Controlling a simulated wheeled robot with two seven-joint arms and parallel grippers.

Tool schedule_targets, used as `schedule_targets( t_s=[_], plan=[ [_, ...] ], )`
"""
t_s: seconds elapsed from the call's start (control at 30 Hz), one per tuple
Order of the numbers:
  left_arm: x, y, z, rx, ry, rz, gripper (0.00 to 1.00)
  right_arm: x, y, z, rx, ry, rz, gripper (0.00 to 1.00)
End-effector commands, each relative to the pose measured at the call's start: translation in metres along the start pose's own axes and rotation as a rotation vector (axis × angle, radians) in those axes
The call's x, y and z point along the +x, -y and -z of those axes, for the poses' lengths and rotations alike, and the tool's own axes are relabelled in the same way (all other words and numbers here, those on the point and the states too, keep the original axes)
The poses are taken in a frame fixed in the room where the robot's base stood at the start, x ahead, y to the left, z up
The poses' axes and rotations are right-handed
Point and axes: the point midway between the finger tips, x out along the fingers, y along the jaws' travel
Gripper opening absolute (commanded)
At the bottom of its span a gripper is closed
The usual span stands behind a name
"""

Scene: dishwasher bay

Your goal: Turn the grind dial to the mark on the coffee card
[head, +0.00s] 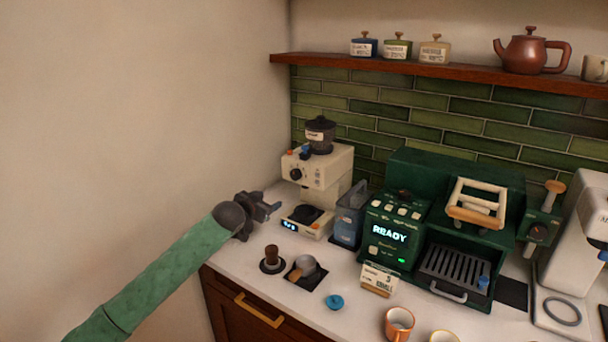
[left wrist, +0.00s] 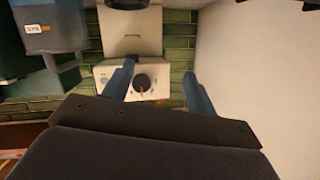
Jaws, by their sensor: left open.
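The cream coffee grinder (head: 330,170) stands in the back left corner of the counter. Its black grind dial (head: 296,174) is on the upper front face. In the left wrist view, upside down, the dial (left wrist: 141,83) shows an orange mark at its edge. My left gripper (head: 274,204) is open and empty, in front and to the left of the grinder, below dial height and apart from it. Its blue fingers (left wrist: 158,75) show either side of the dial in the wrist view. A small card (head: 379,279) stands before the green machine; its lettering is too small to read surely.
A tamper (head: 272,257), a portafilter (head: 303,268), a blue lid-like disc (head: 334,302) and copper cup (head: 399,324) are in front. The wall bounds the left.

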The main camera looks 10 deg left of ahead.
Motion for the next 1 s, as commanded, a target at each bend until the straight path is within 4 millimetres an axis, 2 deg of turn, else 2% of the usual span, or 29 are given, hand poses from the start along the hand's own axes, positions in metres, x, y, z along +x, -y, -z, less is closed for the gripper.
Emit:
schedule_targets(
  t_s=[0.03,0.1,0.3,0.53,1.0],
  plan=[
    [0.004,0.001,0.003,-0.039,-0.044,-0.019,0.57,0.01,0.0,-0.004,0.001,-0.016,0.0,0.36],
    [0.006,-0.001,0.013,-0.089,-0.114,-0.046,0.57,0.018,0.0,-0.003,0.002,-0.053,0.0,0.36],
    [0.0,-0.009,0.042,-0.183,-0.265,-0.109,0.57,0.016,0.0,0.017,0.004,-0.158,0.001,0.36],
    [0.005,-0.01,0.05,-0.221,-0.287,-0.121,0.57,0.02,-0.002,0.019,0.004,-0.176,-0.002,0.36],
    [0.058,-0.015,0.067,-0.219,-0.284,-0.121,0.57,0.066,-0.017,-0.004,-0.01,-0.203,-0.022,0.36]
  ],
)
